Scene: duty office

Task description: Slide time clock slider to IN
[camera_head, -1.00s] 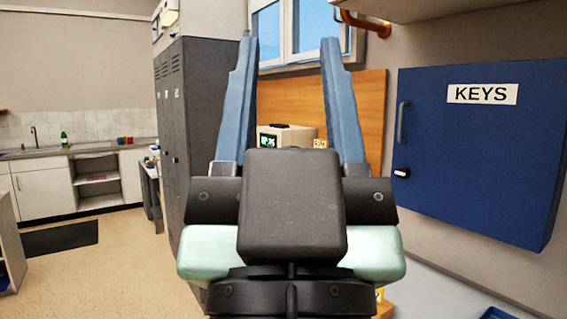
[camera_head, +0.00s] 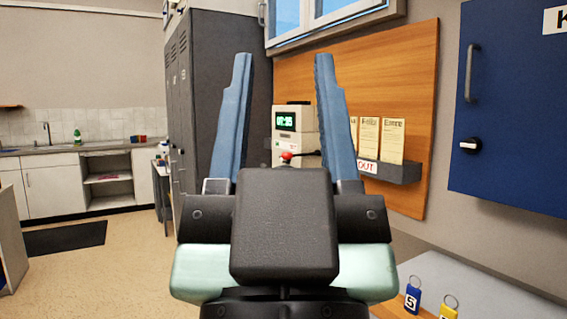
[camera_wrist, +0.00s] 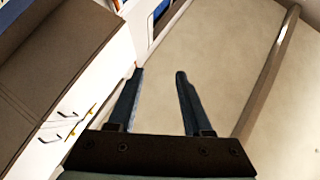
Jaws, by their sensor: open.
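The time clock (camera_head: 294,131) is a pale box with a green lit display, on the wooden wall board beyond my gripper. A red knob (camera_head: 287,156) with a dark lever shows low on its front. A label reading OUT (camera_head: 368,166) is at its right, on the grey card rack; an IN label cannot be made out. My gripper (camera_head: 281,72) is open and empty, its two blue fingers pointing up and apart in front of the clock, not touching it. My gripper (camera_wrist: 160,75) also shows open in the wrist view, with no clock there.
A grey card rack (camera_head: 400,172) holds several cards. A blue key cabinet (camera_head: 515,120) is on the right wall. Grey lockers (camera_head: 200,100) stand left of the clock. Key tags (camera_head: 412,297) lie at lower right.

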